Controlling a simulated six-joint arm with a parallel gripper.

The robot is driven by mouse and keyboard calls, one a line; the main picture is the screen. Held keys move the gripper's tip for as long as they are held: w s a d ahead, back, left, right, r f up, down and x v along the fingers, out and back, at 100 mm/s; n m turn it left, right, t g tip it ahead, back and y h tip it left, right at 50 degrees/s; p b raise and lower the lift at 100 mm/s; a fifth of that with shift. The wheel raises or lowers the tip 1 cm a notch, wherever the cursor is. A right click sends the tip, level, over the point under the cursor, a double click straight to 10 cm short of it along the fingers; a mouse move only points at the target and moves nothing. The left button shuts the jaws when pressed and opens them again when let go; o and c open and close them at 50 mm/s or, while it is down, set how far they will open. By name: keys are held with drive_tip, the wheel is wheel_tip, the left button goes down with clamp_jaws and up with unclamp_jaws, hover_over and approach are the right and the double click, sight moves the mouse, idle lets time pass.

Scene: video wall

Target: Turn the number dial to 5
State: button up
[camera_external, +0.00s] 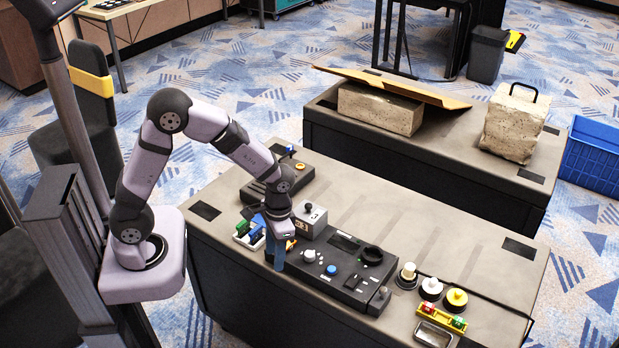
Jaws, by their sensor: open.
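My gripper (281,258) points down over the left end of a black control panel (345,288) on the near table. Its blue fingers are small in this view; it is open, and I see nothing held. The panel carries a white round knob (309,256), a blue button (331,270) and a raised black round dial (372,255). The gripper is left of the white knob and well left of the black dial. I cannot tell which control is the number dial, and no digits or pointer are readable.
A grey box with a black knob (310,219) stands close behind the gripper. Blue and green blocks (249,230) are at its left. Round-topped pieces (430,289) and a metal tray (433,335) are at the right. The table's back middle (410,225) is clear.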

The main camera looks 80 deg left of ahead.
sight(309, 254)
drive_tip(key=w+n, duration=0.1)
drive_tip(key=w, duration=0.1)
drive_tip(key=w+r+n, duration=0.1)
drive_tip(key=w, duration=0.2)
drive_tip(key=w+a+r+n+t, duration=0.1)
drive_tip(key=w+n, duration=0.1)
drive_tip(key=shift+w+r, duration=0.15)
drive_tip(key=shift+w, duration=0.2)
drive_tip(key=w+r+n, duration=0.1)
drive_tip(key=n, duration=0.1)
drive_tip(key=w+r+n, duration=0.2)
drive_tip(key=shift+a+r+t, duration=0.1)
drive_tip(key=shift+t, duration=0.3)
drive_tip(key=shift+r+n, duration=0.15)
drive_tip(key=shift+n, duration=0.95)
drive_tip(key=n, duration=0.2)
drive_tip(key=s+n, duration=0.1)
drive_tip(key=n, duration=0.1)
drive_tip(key=shift+g, duration=0.3)
drive_tip(key=shift+f+p, duration=0.6)
drive_tip(key=shift+f, duration=3.1)
drive_tip(key=c, duration=1)
